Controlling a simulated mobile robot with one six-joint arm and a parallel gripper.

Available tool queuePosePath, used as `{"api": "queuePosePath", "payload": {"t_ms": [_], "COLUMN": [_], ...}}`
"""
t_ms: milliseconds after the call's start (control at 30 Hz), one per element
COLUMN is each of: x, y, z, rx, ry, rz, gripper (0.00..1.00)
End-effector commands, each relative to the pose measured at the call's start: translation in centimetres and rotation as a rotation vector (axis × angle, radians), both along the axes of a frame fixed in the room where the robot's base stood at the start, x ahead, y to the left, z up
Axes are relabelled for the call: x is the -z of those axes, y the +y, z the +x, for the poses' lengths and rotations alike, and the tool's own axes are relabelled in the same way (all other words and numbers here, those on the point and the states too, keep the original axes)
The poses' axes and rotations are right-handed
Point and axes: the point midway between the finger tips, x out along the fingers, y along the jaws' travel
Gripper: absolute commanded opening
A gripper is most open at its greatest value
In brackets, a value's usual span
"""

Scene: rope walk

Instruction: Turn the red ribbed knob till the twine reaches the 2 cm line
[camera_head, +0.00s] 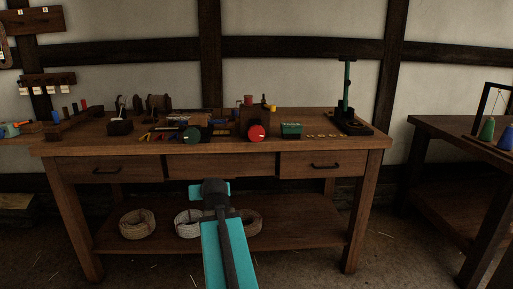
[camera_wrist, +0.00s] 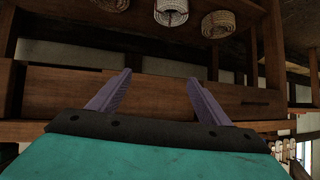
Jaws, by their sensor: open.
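A red knob (camera_head: 256,132) faces me from the front of a dark wooden block on the workbench, right of the bench's middle. A green round knob (camera_head: 192,134) is to its left. The knob's ribs, the twine and the 2 cm line are too small to make out. My arm reaches up from the bottom of the head view, in front of the bench and below its top. My gripper (camera_wrist: 157,95) shows in the wrist view with its two purple fingers apart and nothing between them. It faces the drawer fronts and is well apart from the red knob.
The workbench (camera_head: 345,143) has drawers with dark handles and a lower shelf with rope coils (camera_head: 137,224). A green box (camera_head: 291,130) and a green post on a dark base (camera_head: 347,95) stand right of the red knob. Several tools lie to the left. Another table (camera_head: 455,128) is at right.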

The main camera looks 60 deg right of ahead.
Motion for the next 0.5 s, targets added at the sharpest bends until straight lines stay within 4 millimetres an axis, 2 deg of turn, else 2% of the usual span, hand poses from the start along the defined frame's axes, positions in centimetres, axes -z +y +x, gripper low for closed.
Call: {"api": "queuePosePath", "payload": {"t_ms": [33,200,500], "x": [-0.4,-4.4,-11.4], "y": [-1.2,-4.3,-8.2], "z": [-0.9,-3.8,-10.6], "rx": [0.02,0.081,0.189], "ry": [-0.029,-0.119,-0.262], "rz": [-0.025,-0.108,-0.266], "gripper": [0.71,0.71,0.71]}}
